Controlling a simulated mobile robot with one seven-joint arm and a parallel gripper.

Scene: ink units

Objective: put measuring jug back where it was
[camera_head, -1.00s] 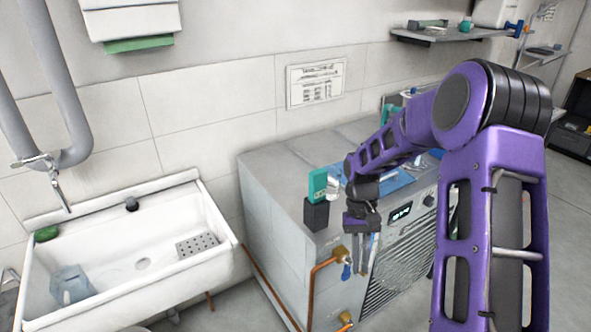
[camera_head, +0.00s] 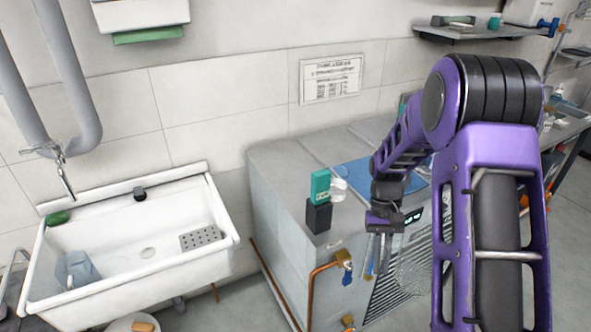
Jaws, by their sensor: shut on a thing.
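My gripper (camera_head: 379,246) points down in front of the grey machine's front face, just right of the copper pipe and valve. It is shut. A pale see-through rounded shape (camera_head: 411,266) shows beside the fingers against the grille; it looks like the measuring jug, but its outline is hard to make out. A bluish clear container (camera_head: 76,268) sits in the left end of the white sink.
The grey machine's top (camera_head: 285,165) holds a black block (camera_head: 318,216) with a teal device (camera_head: 320,186), a small clear vessel (camera_head: 339,189) and a blue mat (camera_head: 352,172). The white sink (camera_head: 130,282) stands left. A copper pipe (camera_head: 311,290) projects in front.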

